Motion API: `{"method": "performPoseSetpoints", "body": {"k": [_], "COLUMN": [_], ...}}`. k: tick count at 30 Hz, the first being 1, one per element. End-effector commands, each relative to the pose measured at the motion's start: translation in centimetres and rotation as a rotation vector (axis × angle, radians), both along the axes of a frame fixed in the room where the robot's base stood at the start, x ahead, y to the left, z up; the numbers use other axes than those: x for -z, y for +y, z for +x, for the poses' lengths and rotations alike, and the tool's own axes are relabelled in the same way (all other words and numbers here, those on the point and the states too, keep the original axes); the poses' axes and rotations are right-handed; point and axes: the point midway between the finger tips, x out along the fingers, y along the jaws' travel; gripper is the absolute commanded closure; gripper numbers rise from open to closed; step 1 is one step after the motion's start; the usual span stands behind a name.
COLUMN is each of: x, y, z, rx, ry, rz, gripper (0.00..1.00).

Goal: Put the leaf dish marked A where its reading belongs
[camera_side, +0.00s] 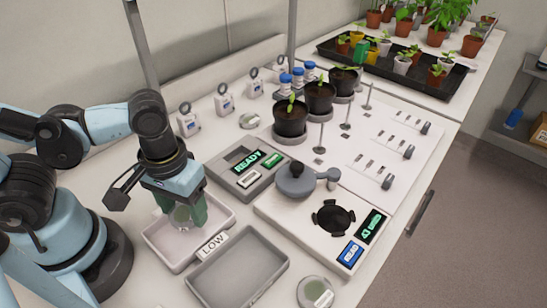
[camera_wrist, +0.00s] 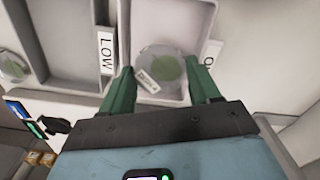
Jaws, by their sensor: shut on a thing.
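My gripper (camera_side: 184,210) is shut on a round clear leaf dish (camera_wrist: 163,66) with a green leaf disc and a small white label, too small to read. The fingers (camera_wrist: 161,78) are at the dish's two sides. The dish is over or in a pale tray (camera_side: 150,240), seen in the wrist view (camera_wrist: 140,15); I cannot tell whether it touches the floor. A LOW sign (camera_side: 212,246) stands between this tray and a second, empty grey tray (camera_side: 238,270). The reader (camera_side: 300,224) has an empty black holder, a blue READ button and a green display, seemingly 43.
Another labelled dish (camera_side: 317,292) lies at the front edge, and one (camera_side: 249,120) lies at the back. A box with a READY display (camera_side: 247,162) stands behind the reader. Potted plants (camera_side: 290,118), posts and tagged bottles (camera_side: 188,122) crowd the back. A partly hidden sign (camera_wrist: 210,52) stands right of the pale tray.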

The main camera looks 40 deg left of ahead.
Motion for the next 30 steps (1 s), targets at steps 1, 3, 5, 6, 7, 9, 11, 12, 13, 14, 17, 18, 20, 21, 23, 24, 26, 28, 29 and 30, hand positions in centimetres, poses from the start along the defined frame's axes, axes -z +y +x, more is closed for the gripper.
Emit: {"method": "performPoseSetpoints", "body": {"k": [1,3,5,6,7,9,11,12,13,14,17,18,20,21,23,24,26,28,29,30], "x": [0.2,0.4,0.5,0.6,0.8,1.2,1.6,2.0,2.2,2.4,3.1,3.4,3.7,3.8,3.9,4.0,4.0,4.0,4.0,4.0], "y": [0.0,0.0,0.0,0.0,0.0,0.0,0.0,0.0,0.0,0.0,0.0,0.0,0.0,0.0,0.0,0.0,0.0,0.0,0.0,0.0], "z": [0.0,0.0,0.0,0.0,0.0,0.0,0.0,0.0,0.0,0.1,0.0,0.0,0.0,0.0,-0.1,-0.1,-0.1,-0.1,-0.1,-0.1], "rx": [0.000,0.000,0.000,0.000,0.000,0.000,0.000,0.000,0.000,0.000,0.000,0.000,0.000,0.000,0.000,0.000,0.000,0.000,0.000,0.000], "ry": [0.000,0.000,0.000,0.000,0.000,0.000,0.000,0.000,0.000,0.000,0.000,0.000,0.000,0.000,0.000,0.000,0.000,0.000,0.000,0.000], "rz": [0.000,0.000,0.000,0.000,0.000,0.000,0.000,0.000,0.000,0.000,0.000,0.000,0.000,0.000,0.000,0.000,0.000,0.000,0.000,0.000], "gripper": [0.70,0.70,0.70,0.70,0.70,0.70,0.70,0.70,0.70,0.70,0.70,0.70,0.70,0.70,0.70,0.70,0.70,0.70,0.70,0.70]}}
